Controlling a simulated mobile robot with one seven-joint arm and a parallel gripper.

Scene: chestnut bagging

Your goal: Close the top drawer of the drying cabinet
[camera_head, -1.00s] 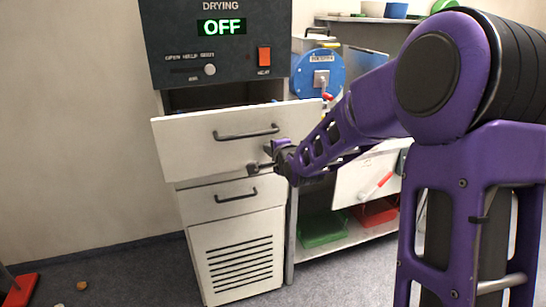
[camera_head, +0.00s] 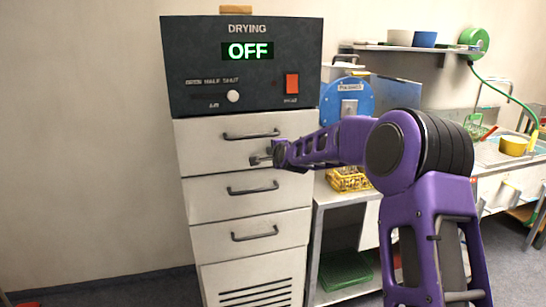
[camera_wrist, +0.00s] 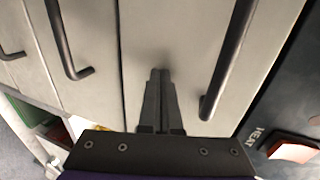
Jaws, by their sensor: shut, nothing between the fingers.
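The drying cabinet (camera_head: 188,216) stands against the wall with a dark control panel on top. Its top drawer (camera_head: 200,150) looks flush with the cabinet front, with a dark bar handle (camera_head: 251,135). My gripper (camera_head: 258,159) is shut and empty, at the lower part of the top drawer's front, below and right of the handle. In the wrist view my gripper (camera_wrist: 157,75) points at the pale drawer front (camera_wrist: 185,40), beside the handle (camera_wrist: 228,60). Whether the fingertips touch the front I cannot tell.
The panel (camera_head: 180,70) reads OFF and has a red switch (camera_head: 292,83). Two lower drawers (camera_head: 210,200) look shut. A blue machine (camera_head: 335,100) and a yellow basket (camera_head: 345,180) are to the right. A sink counter (camera_head: 490,150) is farther right.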

